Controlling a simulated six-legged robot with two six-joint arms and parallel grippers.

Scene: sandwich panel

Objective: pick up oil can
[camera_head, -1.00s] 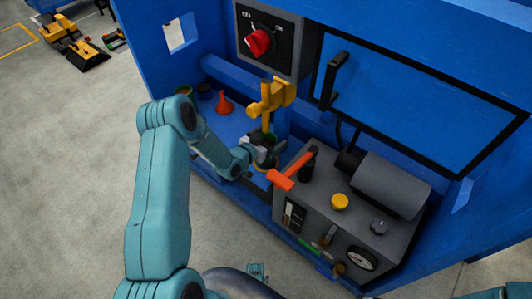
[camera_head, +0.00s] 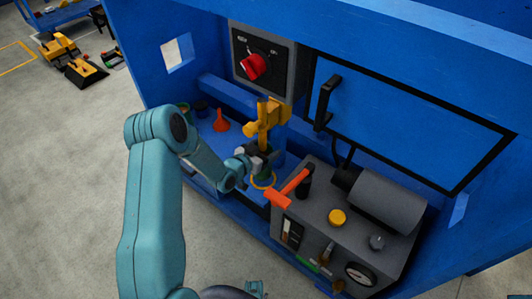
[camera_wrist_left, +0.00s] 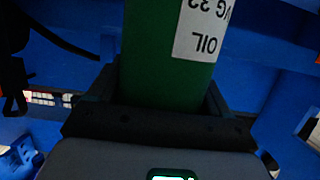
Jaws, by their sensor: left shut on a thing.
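The oil can (camera_wrist_left: 165,60) is a green can with a white label reading OIL, which appears upside down in the left wrist view. My left gripper (camera_head: 258,160) is shut on it, with a finger on each side of the green body in the wrist view (camera_wrist_left: 155,95). In the head view the can is mostly hidden by the gripper and dark surroundings. The gripper is in front of the yellow fitting, above a yellow ring (camera_head: 263,181) on the blue shelf.
A yellow fitting (camera_head: 266,120) rises close behind the gripper. A grey machine box (camera_head: 350,205) with an orange-handled lever (camera_head: 279,198) stands just right. An orange funnel (camera_head: 221,121) sits on the shelf to the left. A red knob (camera_head: 252,67) is on the panel above.

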